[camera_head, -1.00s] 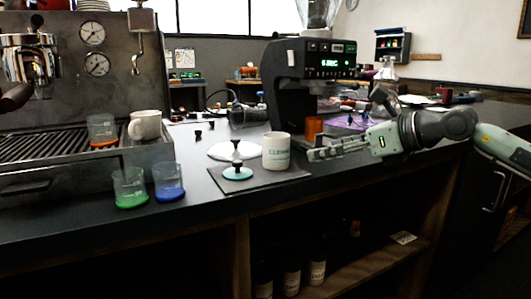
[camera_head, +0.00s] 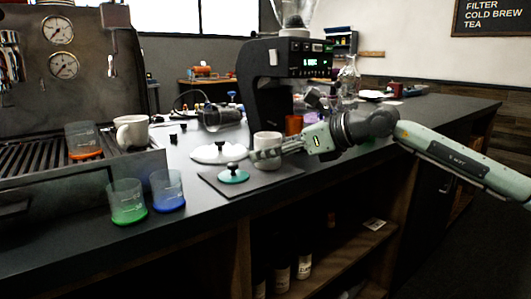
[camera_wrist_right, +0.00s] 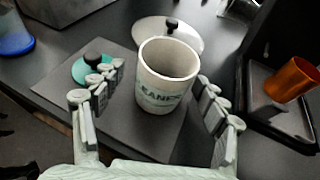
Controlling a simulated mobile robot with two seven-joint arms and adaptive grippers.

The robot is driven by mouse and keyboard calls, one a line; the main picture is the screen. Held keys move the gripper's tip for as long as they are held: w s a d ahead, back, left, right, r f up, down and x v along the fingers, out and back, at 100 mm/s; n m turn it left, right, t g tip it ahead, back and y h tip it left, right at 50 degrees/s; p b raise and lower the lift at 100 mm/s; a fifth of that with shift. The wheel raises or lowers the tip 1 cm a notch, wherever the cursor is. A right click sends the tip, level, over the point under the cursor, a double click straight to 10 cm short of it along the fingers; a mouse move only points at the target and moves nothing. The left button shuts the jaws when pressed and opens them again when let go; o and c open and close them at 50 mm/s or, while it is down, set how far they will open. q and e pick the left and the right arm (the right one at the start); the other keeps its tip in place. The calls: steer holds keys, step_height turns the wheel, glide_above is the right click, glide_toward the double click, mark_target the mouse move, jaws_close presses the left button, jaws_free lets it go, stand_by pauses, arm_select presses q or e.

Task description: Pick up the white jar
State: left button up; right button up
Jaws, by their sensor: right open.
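The white jar (camera_head: 267,139) stands upright on a dark square mat (camera_head: 222,186) on the counter. In the right wrist view the jar (camera_wrist_right: 162,92) is open-topped, with teal lettering ending in "EANER". My right gripper (camera_head: 270,153) is open, its fingers reaching in from the right at the jar. In the wrist view one finger of the right gripper (camera_wrist_right: 155,88) is on each side of the jar, with gaps visible. In the head view a finger hides part of the jar's lower front. My left gripper is not in view.
A teal disc with a black knob (camera_head: 233,175) lies on the mat beside the jar. A white lid (camera_head: 218,152) is behind. An orange cup (camera_head: 294,125) and black grinder (camera_head: 262,80) stand near. Green (camera_head: 127,203) and blue (camera_head: 168,191) tinted glasses stand left.

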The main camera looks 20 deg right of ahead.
steer(key=p+x, duration=0.1)
steer(key=x, duration=0.4)
steer(key=shift+w, duration=0.35)
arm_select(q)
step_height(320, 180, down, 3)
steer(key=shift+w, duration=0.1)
arm_select(e)
steer(key=c, duration=1.6)
